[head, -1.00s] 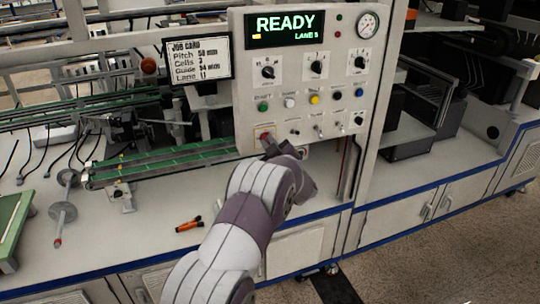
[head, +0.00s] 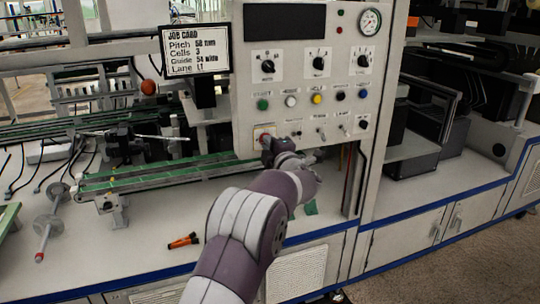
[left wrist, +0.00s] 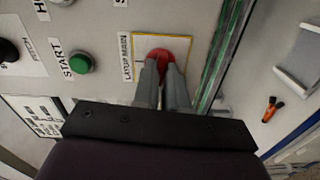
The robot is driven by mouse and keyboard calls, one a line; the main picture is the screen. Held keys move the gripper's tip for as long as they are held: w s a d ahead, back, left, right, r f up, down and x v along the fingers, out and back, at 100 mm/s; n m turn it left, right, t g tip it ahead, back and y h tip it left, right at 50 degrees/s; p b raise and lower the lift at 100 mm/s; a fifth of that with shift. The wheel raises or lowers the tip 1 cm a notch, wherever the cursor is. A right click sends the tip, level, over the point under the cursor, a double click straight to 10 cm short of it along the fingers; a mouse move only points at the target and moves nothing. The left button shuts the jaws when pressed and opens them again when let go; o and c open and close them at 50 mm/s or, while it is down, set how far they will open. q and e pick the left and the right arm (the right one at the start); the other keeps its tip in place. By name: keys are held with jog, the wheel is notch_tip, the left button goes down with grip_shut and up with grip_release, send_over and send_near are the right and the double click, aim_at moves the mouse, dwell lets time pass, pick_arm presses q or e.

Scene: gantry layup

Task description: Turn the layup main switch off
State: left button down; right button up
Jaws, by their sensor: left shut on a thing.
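The layup main switch (left wrist: 160,55) is a red knob on a yellow-edged plate labelled "LAYUP MAIN" in the left wrist view. In the head view its plate (head: 259,132) is at the lower left of the grey control panel (head: 290,90), with the knob mostly hidden by my gripper. My left gripper (left wrist: 165,72) is shut on the red knob, one finger on each side. It also shows in the head view (head: 268,144). The panel's display (head: 285,22) is dark. My right gripper is not in view.
A green START button (left wrist: 80,62) is close to the switch. More knobs, buttons and toggles (head: 321,131) fill the panel. A green-belted conveyor (head: 170,170) runs left of the panel. An orange-handled tool (head: 183,241) lies on the white bench.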

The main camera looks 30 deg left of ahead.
pick_arm(q)
jog(key=shift+f+n+b, duration=0.2)
jog(key=shift+n+b, duration=0.4)
jog(key=shift+n, duration=0.1)
jog(key=c, duration=1.2)
grip_release()
jog(key=shift+r, duration=0.15)
jog(key=shift+s+d, duration=0.1)
jog(key=v, duration=1.2)
jog(key=shift+s+d, duration=0.15)
jog(key=shift+d, duration=0.05)
